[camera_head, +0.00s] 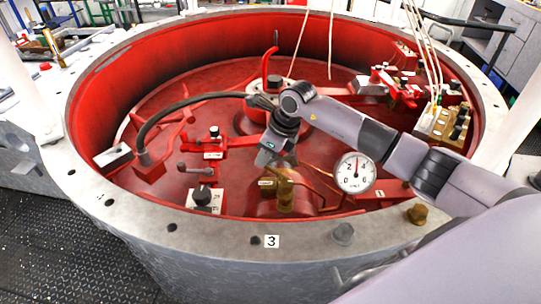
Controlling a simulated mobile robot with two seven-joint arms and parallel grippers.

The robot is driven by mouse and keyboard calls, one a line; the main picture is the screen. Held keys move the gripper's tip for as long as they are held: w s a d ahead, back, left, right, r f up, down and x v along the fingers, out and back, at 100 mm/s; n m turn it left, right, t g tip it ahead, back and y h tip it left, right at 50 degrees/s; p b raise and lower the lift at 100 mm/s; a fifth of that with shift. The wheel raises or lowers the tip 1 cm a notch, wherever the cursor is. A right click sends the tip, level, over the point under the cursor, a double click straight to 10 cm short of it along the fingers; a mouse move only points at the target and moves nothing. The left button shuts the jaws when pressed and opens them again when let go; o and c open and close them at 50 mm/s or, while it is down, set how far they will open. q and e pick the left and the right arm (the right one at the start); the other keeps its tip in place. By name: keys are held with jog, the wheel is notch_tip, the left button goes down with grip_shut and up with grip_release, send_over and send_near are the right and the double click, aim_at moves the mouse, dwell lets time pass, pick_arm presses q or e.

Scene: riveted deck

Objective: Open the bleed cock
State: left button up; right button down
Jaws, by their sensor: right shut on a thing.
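The bleed cock, a small brass fitting (285,192), stands near the front inside the red round housing, just left of the pressure gauge. My right arm reaches in from the right. My right gripper (268,163) points down at the top of the brass fitting and is shut on it. The fingertips and the cock's handle are small and partly hidden, so I cannot tell how the handle is turned. My left gripper is not in view.
A white-faced gauge (355,172) stands right of the gripper. A black knob on a white plate (205,199) and a red valve block (213,140) lie to the left. A thick black hose (180,104) arches behind. The grey bolted rim (190,226) surrounds everything.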

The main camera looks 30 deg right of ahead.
jog(key=shift+d, duration=0.1)
jog(key=c, duration=1)
grip_release()
jog(key=v, duration=0.7)
jog(key=shift+b, duration=0.3)
jog(key=shift+s, duration=0.1)
